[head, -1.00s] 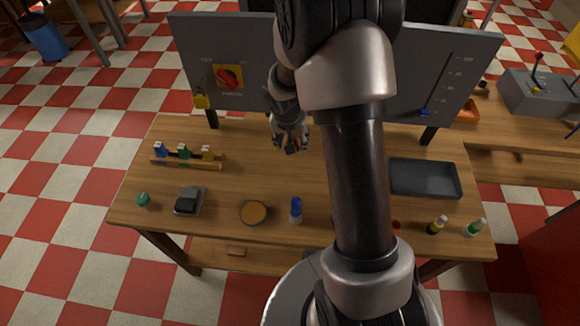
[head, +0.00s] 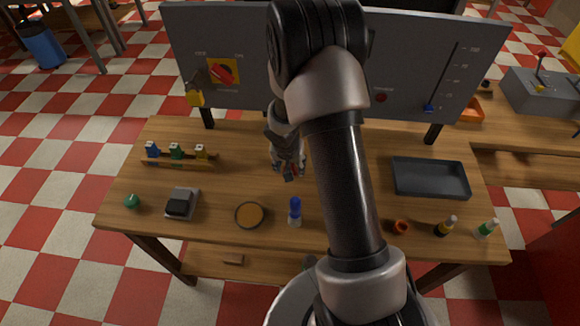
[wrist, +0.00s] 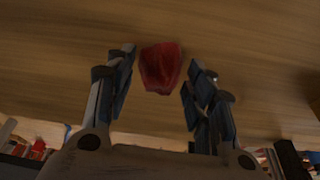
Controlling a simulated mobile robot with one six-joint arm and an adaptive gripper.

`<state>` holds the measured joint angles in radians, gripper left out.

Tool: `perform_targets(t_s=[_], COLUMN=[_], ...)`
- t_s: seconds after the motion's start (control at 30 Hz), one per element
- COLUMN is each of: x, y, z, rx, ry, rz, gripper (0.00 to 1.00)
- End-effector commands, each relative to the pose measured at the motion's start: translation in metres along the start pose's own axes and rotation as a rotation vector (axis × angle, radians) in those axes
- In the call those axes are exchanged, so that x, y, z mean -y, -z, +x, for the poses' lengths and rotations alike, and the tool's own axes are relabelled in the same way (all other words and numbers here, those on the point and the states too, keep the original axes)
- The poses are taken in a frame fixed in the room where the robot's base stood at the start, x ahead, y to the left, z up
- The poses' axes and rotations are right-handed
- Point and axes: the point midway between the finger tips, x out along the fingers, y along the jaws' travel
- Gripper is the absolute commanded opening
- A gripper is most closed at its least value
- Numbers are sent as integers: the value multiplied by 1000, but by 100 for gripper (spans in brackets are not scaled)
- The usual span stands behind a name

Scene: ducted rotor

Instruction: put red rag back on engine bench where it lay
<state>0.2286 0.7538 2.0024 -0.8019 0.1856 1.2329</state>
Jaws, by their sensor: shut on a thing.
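The red rag (wrist: 160,68) shows in the wrist view as a small crumpled piece between the fingertips of my gripper (wrist: 162,62). My gripper is shut on it, with wood grain behind. Whether the rag touches the wood I cannot tell. In the head view my gripper (head: 289,173) points down over the middle of the wooden bench (head: 240,185), and only a speck of red shows at its tips. My arm hides part of the bench to the right of the gripper.
A rack of small bottles (head: 180,158) is to the left, a dark tray (head: 430,178) to the right. A grey panel (head: 225,45) rises behind the bench.

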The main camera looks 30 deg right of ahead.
Motion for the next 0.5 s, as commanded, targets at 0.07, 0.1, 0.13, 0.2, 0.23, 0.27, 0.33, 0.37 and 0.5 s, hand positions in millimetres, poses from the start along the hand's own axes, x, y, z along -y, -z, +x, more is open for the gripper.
perform_targets(t_s=[0.07, 0.1, 0.13, 0.2, 0.23, 0.27, 0.33, 0.37, 0.5], x=[0, 0, 0, 0, 0, 0, 0, 0, 0], y=[-2, -2, -2, -1, -1, -1, -1, -1, -1], z=[1, 1, 1, 1, 1, 1, 1, 1, 0], rx=[4, 4, 3, 3, 3, 3, 2, 2, 2], ry=[-1, -1, -1, -1, -1, -1, -1, -1, -1], rz=[-1, -1, -1, -1, -1, -1, -1, -1, -1], gripper=[52, 54, 56, 61, 63, 65, 69, 69, 69])
